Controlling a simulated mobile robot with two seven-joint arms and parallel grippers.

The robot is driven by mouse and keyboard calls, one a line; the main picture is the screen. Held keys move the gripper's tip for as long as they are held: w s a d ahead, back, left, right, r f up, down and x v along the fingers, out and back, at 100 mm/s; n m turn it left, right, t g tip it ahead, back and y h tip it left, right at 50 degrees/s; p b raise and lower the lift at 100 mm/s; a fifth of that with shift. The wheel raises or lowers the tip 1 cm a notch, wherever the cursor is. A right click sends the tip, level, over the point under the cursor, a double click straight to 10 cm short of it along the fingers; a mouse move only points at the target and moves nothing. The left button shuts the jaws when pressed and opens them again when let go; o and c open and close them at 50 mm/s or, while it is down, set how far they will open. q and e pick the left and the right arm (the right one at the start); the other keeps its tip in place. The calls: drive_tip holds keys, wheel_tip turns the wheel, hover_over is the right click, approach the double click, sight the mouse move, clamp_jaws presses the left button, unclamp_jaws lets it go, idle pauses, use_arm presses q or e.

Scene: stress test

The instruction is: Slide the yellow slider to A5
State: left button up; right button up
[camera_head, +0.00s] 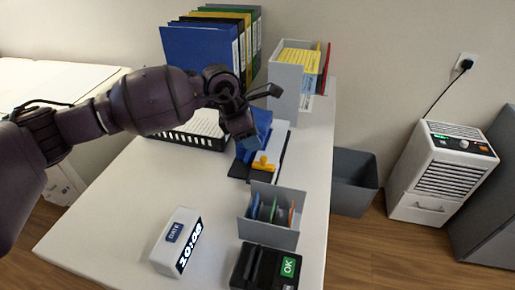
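The yellow slider (262,165) sits low on a dark, flat device (239,172) with a pale strip along its right side, like a paper trimmer, on the white desk. A blue panel (264,123) shows behind the slider, partly hidden by my gripper. Any A5 mark is too small to read. My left gripper (262,112) comes in from the left and hangs above the device, behind and above the slider in the picture. Its fingers are spread apart, with nothing seen between them. It looks apart from the slider. My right gripper is out of view.
A grey divided holder (284,238), a black device with a green OK screen (289,267) and a white clock (165,256) stand in front. A black tray with paper (188,139), binders (200,48) and a grey file box (286,88) stand behind. The desk's left front is clear.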

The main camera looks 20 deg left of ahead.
use_arm(q)
drive_tip(key=v, duration=0.4)
drive_tip(key=shift+a+r, duration=0.1)
idle(0.3)
